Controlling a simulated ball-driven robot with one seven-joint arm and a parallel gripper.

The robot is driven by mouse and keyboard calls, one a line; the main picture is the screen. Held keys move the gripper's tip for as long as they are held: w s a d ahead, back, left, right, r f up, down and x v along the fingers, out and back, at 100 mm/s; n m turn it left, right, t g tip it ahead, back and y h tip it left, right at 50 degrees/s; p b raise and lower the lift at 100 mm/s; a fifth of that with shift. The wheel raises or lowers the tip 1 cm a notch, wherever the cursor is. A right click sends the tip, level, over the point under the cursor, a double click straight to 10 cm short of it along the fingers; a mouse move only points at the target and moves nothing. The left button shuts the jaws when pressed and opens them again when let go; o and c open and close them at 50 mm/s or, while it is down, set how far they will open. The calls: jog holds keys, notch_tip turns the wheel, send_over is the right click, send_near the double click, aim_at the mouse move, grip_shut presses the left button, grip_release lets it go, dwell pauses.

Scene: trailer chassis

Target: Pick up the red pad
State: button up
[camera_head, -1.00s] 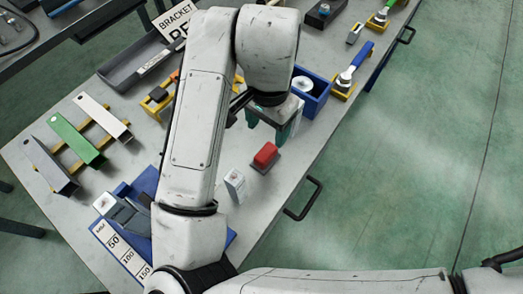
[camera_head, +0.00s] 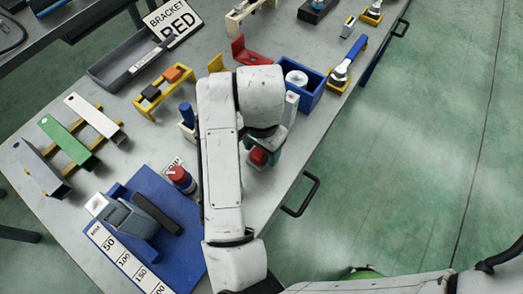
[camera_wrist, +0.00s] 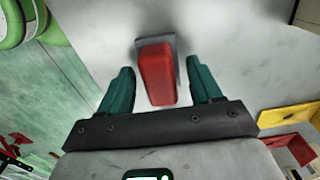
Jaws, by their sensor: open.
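The red pad (camera_head: 258,157) is a small red block on a grey base, near the table's front edge and partly hidden by my gripper in the head view. In the wrist view the red pad (camera_wrist: 157,76) lies between my two teal fingers, with its grey base showing at the far end. My gripper (camera_wrist: 160,68) is open, with one finger on each side of the pad and a visible gap on both sides. In the head view my gripper (camera_head: 265,148) is right at the pad. I cannot tell its exact height above the table.
A blue bin (camera_head: 312,98) with a white roll stands just beyond my gripper. A red bracket (camera_head: 250,54) lies behind my arm. A blue mat (camera_head: 182,262) with a grey tool is at the left front. A drawer handle (camera_head: 303,196) juts from the table's edge.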

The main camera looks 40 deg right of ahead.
jog(key=shift+c, duration=0.5)
jog(key=c, duration=1)
jog(key=shift+r, duration=0.1)
jog(key=shift+c, duration=0.2)
jog(key=shift+r, duration=0.3)
notch_tip(320, 180, up, 2)
jog(key=shift+r, duration=0.25)
jog(key=s+d+r+p, duration=0.1)
jog(key=s+d+r, duration=0.8)
jog(key=d, duration=0.1)
jog(key=shift+s+r, duration=0.35)
jog(key=shift+d, duration=0.1)
